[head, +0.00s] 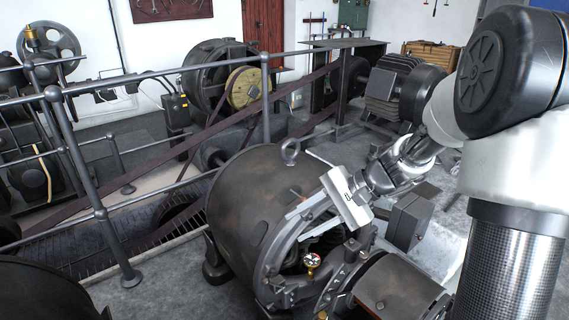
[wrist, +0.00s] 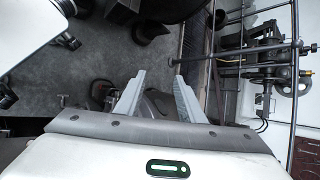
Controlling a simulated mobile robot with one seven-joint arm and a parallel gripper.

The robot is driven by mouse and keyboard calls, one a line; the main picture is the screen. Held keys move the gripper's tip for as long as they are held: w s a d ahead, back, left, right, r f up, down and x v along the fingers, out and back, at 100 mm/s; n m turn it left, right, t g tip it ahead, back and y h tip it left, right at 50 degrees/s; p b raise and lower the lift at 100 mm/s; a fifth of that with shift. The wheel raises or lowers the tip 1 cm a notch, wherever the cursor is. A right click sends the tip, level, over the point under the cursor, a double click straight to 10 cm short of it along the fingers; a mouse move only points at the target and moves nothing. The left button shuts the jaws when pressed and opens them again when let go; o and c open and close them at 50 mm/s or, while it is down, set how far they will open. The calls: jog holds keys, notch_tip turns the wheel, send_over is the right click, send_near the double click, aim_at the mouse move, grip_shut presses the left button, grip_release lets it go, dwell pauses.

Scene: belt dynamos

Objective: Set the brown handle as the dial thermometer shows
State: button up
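The dial thermometer (head: 312,260) is a small brass-rimmed gauge at the open end of the large dark dynamo (head: 248,205) in the head view. Its face shows white, red and black, too small to read. I cannot clearly make out the brown handle in either view. My gripper (head: 293,229) is above the dynamo's open end, up and slightly left of the thermometer. Its two pale fingers point down-left, spread apart with nothing seen held between them. The wrist view also shows my gripper (wrist: 159,75) with the fingers apart.
A grey pipe railing (head: 100,210) runs along the left of the dynamo. A ring bolt (head: 290,151) stands on top of its casing. A dark box (head: 408,220) is right of my gripper. Other machines (head: 215,80) stand behind. Open floor (wrist: 95,60) shows in the wrist view.

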jog(key=w+d+f+m+t+y, duration=0.4)
jog(key=w+f+m, duration=0.3)
jog(key=w, duration=0.2)
jog(key=m+t+h+p, duration=0.1)
jog(key=m+t+h, duration=0.2)
jog(key=m+t, duration=0.65)
send_near(304, 198)
jog(key=shift+m+g, duration=0.25)
jog(key=shift+m, duration=0.1)
jog(key=b+x, duration=0.1)
jog(key=x, duration=0.4)
jog(key=b+x, duration=0.2)
jog(key=x, duration=0.3)
jog(key=shift+w+d+f, duration=0.1)
jog(key=shift+f, duration=0.1)
grip_shut()
